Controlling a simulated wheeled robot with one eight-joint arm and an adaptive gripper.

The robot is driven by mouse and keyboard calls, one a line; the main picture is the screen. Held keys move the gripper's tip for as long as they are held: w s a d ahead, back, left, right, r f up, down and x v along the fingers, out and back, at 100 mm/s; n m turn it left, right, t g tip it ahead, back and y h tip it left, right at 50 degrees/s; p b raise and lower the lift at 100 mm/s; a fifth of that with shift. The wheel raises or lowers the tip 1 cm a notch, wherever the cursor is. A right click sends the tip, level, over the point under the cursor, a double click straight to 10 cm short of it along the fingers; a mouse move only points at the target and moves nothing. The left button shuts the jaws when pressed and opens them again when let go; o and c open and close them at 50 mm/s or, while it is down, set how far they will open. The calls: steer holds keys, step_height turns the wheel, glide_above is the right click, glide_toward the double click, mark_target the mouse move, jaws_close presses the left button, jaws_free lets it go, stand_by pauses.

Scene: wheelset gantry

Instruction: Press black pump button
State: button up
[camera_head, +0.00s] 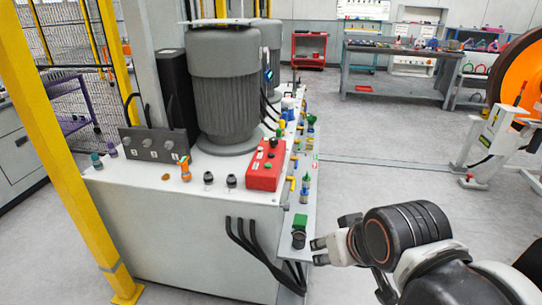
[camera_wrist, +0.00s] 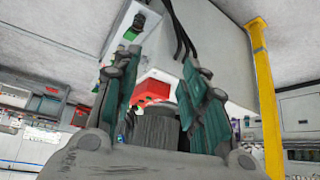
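A red control box (camera_head: 264,170) stands on top of the white pump cabinet (camera_head: 175,240). It carries a black round button (camera_head: 273,142) and small green and red parts.
A grey motor (camera_head: 224,95) stands on the cabinet. A side ledge with a green block (camera_head: 300,222) and several valves is close to my gripper. Black hoses (camera_head: 250,245) hang at the cabinet front. A yellow post (camera_head: 55,140) is at left.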

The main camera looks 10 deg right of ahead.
steer(key=shift+c, duration=0.2)
jaws_close()
stand_by(1.0)
